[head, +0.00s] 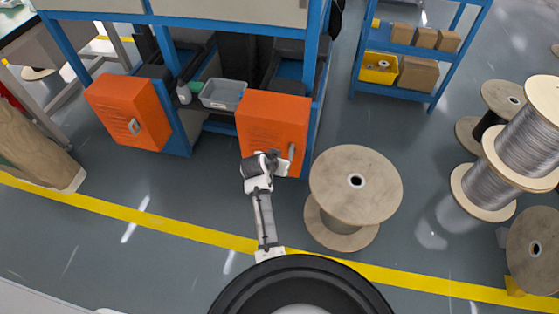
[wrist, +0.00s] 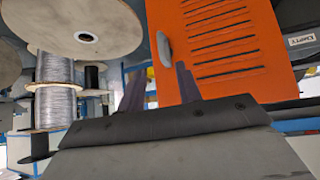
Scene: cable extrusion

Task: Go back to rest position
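My gripper (head: 283,164) is at the end of my arm, which reaches forward in the head view. It is in front of the right orange cabinet (head: 272,118), close to the cabinet's grey handle (head: 291,152). In the wrist view my gripper's two dark fingers (wrist: 160,82) stand apart with nothing between them. The orange cabinet (wrist: 232,60) with its dark slots fills the right of that view. Its handle (wrist: 164,48) shows above and beyond the fingers, and I see no grip on it. The cabinet door looks shut in the head view.
A large wooden spool (head: 352,185) stands just right of my arm. More spools with grey cable (head: 525,145) stand at the far right. A second orange cabinet (head: 128,110) is at left under the blue bench. The floor left of my arm is clear.

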